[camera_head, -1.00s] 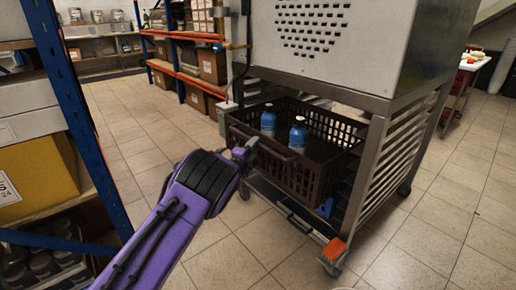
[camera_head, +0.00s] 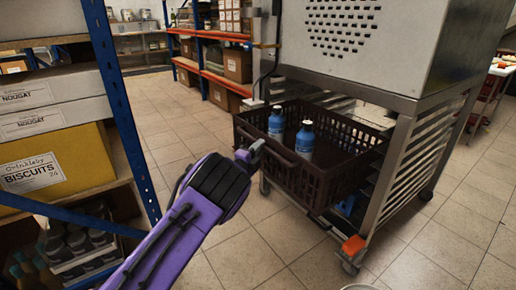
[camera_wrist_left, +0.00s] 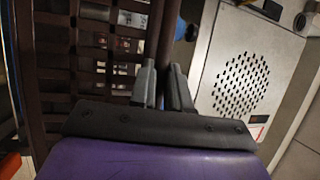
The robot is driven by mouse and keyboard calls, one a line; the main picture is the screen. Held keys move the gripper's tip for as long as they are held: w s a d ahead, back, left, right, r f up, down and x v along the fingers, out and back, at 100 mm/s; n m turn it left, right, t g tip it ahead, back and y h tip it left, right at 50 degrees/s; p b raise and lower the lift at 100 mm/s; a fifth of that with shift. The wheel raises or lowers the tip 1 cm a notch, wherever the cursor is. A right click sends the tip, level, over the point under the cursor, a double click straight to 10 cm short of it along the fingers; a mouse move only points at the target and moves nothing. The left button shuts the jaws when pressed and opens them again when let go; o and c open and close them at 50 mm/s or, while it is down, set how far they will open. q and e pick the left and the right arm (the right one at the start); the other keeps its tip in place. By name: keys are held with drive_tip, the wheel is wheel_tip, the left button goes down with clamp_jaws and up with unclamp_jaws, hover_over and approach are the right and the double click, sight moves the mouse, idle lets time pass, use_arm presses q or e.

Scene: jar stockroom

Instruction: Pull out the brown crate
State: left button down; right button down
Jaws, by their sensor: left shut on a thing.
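The brown crate (camera_head: 322,185) is a dark slatted basket in the lower bay of a steel rack, under a perforated metal housing. Its near end juts out past the rack's front. Two blue bottles (camera_head: 277,124) and (camera_head: 305,141) stand upright inside it. My left gripper (camera_head: 253,152) is at the crate's front bar. In the left wrist view its fingers (camera_wrist_left: 162,88) are shut on the crate's dark rim bar (camera_wrist_left: 163,40), with the slatted wall (camera_wrist_left: 60,60) to the left. My right gripper is out of view.
The steel rack (camera_head: 388,190) stands on casters, one with an orange pedal (camera_head: 354,245). At left, a blue-post shelf (camera_head: 128,110) holds a yellow biscuits box (camera_head: 50,170) close to my left arm. Tiled floor (camera_head: 255,255) in front of the crate is clear.

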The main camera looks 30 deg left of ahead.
use_arm(q)
drive_tip(key=c, duration=1.1)
unclamp_jaws()
drive_tip(key=p+v, duration=0.1)
drive_tip(key=v, duration=0.9)
drive_tip(key=shift+s+p, duration=0.25)
drive_tip(key=shift+p, duration=0.15)
drive_tip(key=shift+f, duration=0.1)
